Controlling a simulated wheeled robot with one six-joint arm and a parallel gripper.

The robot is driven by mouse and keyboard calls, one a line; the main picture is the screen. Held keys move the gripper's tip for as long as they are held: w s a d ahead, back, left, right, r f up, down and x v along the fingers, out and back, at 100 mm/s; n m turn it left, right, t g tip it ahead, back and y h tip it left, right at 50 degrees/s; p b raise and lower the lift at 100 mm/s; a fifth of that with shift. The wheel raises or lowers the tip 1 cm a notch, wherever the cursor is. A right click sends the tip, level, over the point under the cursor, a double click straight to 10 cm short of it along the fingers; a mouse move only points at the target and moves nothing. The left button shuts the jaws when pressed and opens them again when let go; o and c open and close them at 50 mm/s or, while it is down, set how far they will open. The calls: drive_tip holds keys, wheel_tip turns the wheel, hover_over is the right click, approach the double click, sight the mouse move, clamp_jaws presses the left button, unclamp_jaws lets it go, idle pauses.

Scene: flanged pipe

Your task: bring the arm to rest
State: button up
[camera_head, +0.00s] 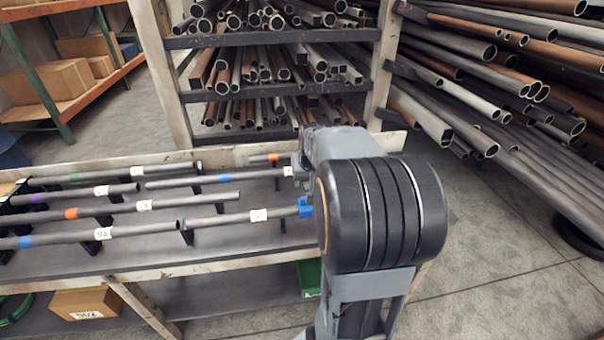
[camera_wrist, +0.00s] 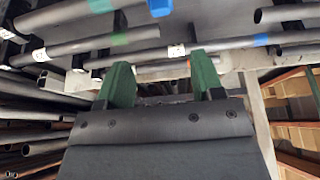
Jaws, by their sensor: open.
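My gripper (camera_wrist: 162,78) shows in the wrist view with its two green fingers spread apart. Nothing is held between them. Labelled pipes cross the picture beyond the fingertips, but I cannot tell how far away they are. In the head view my arm stands large at the centre right, over the right end of the pipe bench (camera_head: 150,268), and the fingers cannot be made out there. Several grey pipes with coloured bands and white labels lie on the bench, such as an orange-banded one (camera_head: 110,210). A blue piece (camera_head: 305,207) sits at one pipe's end beside my arm.
A rack of stacked pipes (camera_head: 270,90) stands behind the bench. Long pipes (camera_head: 480,100) jut out at the right. Orange shelving with boxes (camera_head: 45,80) is at the far left. A cardboard box (camera_head: 86,302) and a green bin (camera_head: 309,278) are below. Open floor (camera_head: 480,270) lies to the right.

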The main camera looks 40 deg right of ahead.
drive_tip(key=s+a+n+y+p, duration=0.1)
drive_tip(key=s+a+n, duration=0.1)
drive_tip(key=s+a, duration=0.4)
drive_tip(key=s+a+r+n+y, duration=0.1)
drive_tip(key=s+a+n, duration=0.2)
drive_tip(key=s+a, duration=0.4)
drive_tip(key=a, duration=0.7)
drive_tip(key=shift+a+r+g+p, duration=0.15)
drive_tip(key=shift+a+g+p, duration=0.1)
drive_tip(key=shift+g+p, duration=0.1)
drive_tip(key=shift+a+r, duration=0.2)
drive_tip(key=shift+a, duration=0.2)
drive_tip(key=shift+c, duration=0.2)
